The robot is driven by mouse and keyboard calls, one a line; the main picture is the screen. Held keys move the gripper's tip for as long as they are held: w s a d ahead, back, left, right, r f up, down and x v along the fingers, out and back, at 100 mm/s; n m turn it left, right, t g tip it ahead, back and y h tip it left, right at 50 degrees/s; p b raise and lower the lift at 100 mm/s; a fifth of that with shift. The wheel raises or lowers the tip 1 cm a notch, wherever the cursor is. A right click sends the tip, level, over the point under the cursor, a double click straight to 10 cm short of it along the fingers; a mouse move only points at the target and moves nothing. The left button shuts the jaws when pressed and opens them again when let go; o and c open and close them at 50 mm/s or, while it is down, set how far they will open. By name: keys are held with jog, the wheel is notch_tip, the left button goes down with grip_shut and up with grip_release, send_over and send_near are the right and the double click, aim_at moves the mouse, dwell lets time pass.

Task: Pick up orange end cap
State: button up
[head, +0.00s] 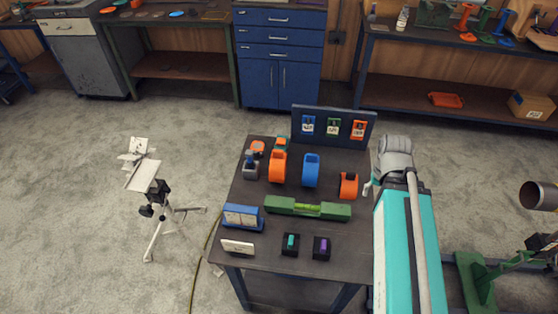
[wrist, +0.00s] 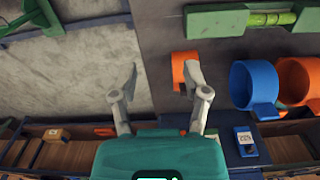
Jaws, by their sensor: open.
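In the wrist view the orange piece (wrist: 181,66) is partly hidden behind the right finger. My gripper (wrist: 162,78) is open and empty. Its left finger is over the floor beyond the table edge, and its right finger overlaps the cap in view; contact cannot be told. In the head view my arm hides most of the gripper, and only a pale fingertip shows right of the cap.
A larger orange ring (head: 277,168) and a blue ring (head: 311,172) stand left of the cap. A green level (head: 308,209) lies in front. A panel with labelled tags (head: 348,113) stands at the back. Two small dark blocks (head: 291,245) (head: 321,248) sit near the front.

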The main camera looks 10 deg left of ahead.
jog(key=shift+w, duration=0.4)
jog(key=w+a+r+n+p, duration=0.3)
jog(key=a+n, duration=0.3)
jog(key=a, duration=0.5)
jog(key=w+a+r+n+p, duration=0.3)
jog(key=w+a+n, duration=0.3)
jog(key=a, duration=0.5)
jog(key=w+a+r+n+p, duration=0.3)
jog(key=w+a+n, duration=0.2)
jog(key=a, duration=0.6)
jog(key=shift+n, duration=0.8)
jog(key=shift+w, duration=0.1)
